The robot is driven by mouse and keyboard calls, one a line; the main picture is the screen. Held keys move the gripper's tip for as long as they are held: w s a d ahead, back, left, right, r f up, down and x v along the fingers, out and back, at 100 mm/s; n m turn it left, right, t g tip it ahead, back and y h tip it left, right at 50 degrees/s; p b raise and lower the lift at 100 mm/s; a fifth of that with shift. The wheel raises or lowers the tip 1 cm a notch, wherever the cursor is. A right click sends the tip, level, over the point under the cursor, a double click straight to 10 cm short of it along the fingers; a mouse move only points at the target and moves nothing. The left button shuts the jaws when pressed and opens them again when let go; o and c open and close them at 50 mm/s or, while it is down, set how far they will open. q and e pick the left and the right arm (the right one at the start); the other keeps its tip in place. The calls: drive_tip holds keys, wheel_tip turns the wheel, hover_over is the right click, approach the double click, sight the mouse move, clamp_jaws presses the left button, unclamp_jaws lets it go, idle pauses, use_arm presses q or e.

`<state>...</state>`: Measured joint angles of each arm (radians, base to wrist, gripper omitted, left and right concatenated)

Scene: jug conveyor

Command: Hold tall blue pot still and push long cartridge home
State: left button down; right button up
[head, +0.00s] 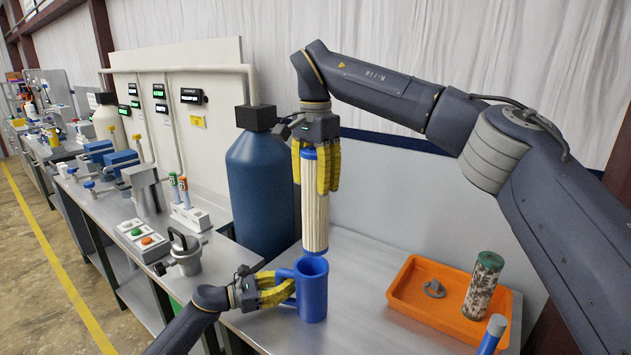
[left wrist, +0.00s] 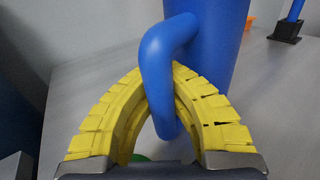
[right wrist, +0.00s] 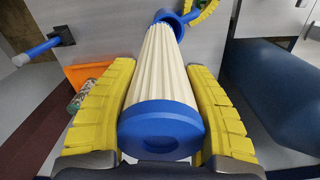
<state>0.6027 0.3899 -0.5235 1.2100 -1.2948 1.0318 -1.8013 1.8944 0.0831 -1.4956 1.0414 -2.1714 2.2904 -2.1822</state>
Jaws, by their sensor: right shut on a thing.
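The tall blue pot (head: 313,292) stands upright on the metal bench, its handle (left wrist: 157,75) facing left. My left gripper (head: 288,287) is shut on that handle, its yellow fingers closing on it from both sides. The long cartridge (head: 315,205), white and pleated with blue end caps, hangs nearly upright over the pot. My right gripper (head: 322,168) is shut on its upper part; its blue top cap (right wrist: 160,128) sits between the fingers.
An orange tray (head: 405,290) at the right holds a mottled cylinder (head: 484,284) and a small grey part (head: 434,289). A large blue tank (head: 262,185) is behind the pot; a metal housing (head: 183,252) is left.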

use_arm(q)
drive_tip(key=shift+f, duration=0.35)
idle(0.4)
drive_tip(key=c, duration=1.7)
unclamp_jaws()
drive_tip(key=v, duration=1.2)
